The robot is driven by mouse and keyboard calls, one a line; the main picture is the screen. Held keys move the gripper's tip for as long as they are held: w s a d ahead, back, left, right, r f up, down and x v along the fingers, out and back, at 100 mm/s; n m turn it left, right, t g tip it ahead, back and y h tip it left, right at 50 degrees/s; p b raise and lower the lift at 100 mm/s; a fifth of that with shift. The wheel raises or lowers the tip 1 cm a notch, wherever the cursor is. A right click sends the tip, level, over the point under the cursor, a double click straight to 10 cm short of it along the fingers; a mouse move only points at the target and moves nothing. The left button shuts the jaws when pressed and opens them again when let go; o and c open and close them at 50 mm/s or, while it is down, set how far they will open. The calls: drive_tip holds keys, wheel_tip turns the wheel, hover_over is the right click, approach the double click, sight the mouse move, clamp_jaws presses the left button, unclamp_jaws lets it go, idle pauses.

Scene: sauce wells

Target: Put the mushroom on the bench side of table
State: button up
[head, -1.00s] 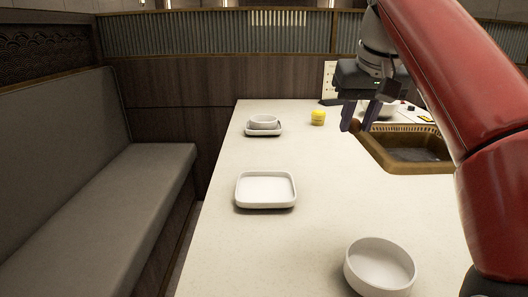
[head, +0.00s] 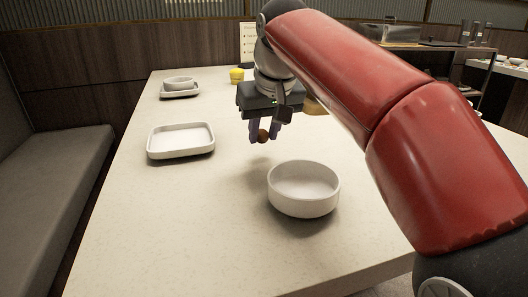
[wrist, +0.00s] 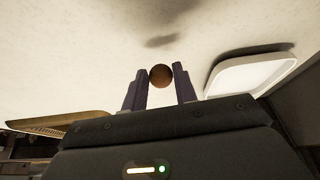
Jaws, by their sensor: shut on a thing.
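My gripper (head: 263,136) is shut on a small round brown mushroom (head: 264,135), held above the table (head: 230,230). In the wrist view the mushroom (wrist: 161,75) sits between the two purple-grey fingertips, with its shadow on the table just beyond. The grey bench (head: 60,170) runs along the left side of the table. The gripper is over the middle of the table, to the right of the square white tray and behind the round white bowl.
The square white tray (head: 181,141) lies near the bench-side edge. A round white bowl (head: 303,189) stands in front of the gripper. A small bowl on a dish (head: 179,88) and a yellow object (head: 237,76) are farther back. The left front of the table is clear.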

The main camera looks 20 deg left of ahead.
sight(262, 158)
drive_tip(key=shift+f+b, duration=0.45)
drive_tip(key=shift+f, duration=1.15)
drive_tip(key=shift+f, duration=0.15)
drive_tip(key=o, duration=0.9)
drive_tip(key=shift+o, duration=0.2)
drive_tip(key=shift+r, duration=0.35)
drive_tip(key=p+v, duration=0.4)
drive_tip(key=v, duration=0.7)
drive_tip(key=shift+r, duration=0.3)
